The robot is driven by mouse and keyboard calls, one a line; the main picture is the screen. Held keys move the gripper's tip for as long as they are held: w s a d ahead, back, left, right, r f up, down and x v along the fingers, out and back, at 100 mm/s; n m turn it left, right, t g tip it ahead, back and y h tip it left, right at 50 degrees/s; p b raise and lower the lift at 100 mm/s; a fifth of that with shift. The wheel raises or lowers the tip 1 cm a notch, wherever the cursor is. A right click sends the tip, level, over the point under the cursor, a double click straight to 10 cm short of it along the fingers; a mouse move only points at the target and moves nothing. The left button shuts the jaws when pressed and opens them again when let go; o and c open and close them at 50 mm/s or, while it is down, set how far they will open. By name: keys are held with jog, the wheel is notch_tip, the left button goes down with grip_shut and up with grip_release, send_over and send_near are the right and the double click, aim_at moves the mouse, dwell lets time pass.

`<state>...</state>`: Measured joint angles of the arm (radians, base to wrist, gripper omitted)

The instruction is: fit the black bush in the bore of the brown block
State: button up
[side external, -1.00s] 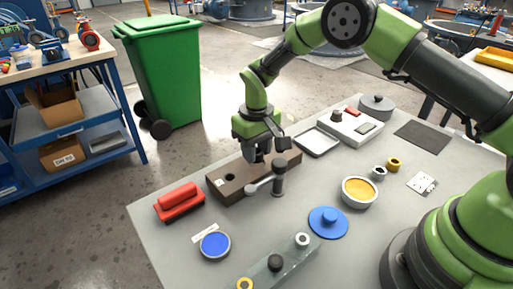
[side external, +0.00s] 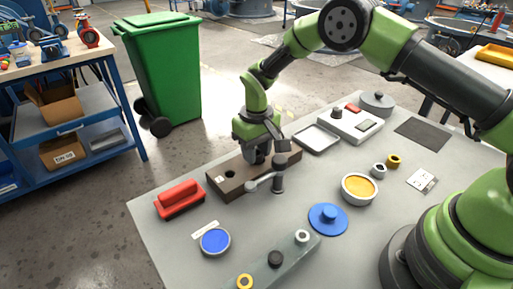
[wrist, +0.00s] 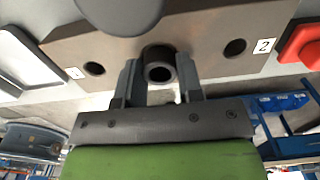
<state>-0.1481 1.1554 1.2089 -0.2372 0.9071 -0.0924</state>
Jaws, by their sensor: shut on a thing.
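The brown block (side external: 229,189) lies on the grey table, with a dark bore (side external: 230,174) showing near its left end. In the wrist view the block (wrist: 203,38) has one open bore (wrist: 94,68) on the left and another bore (wrist: 235,47) beside the label 2. My gripper (side external: 257,158) points down over the middle of the block. In the wrist view its jaws are shut on the black bush (wrist: 158,63), whose open end faces the camera. The bush's far end is hidden, so I cannot tell whether it is in a bore.
A grey clamp with a lever (side external: 278,178) stands at the block's front side. A red handled piece (side external: 179,200) lies to the left. A rail (side external: 290,262) with several rings is in front. A blue disc (side external: 328,220) and bowl (side external: 359,189) are at right.

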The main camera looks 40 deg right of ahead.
jog(key=shift+f, duration=0.15)
dwell(0.4)
jog(key=o, duration=1.3)
jog(key=shift+r, duration=3.75)
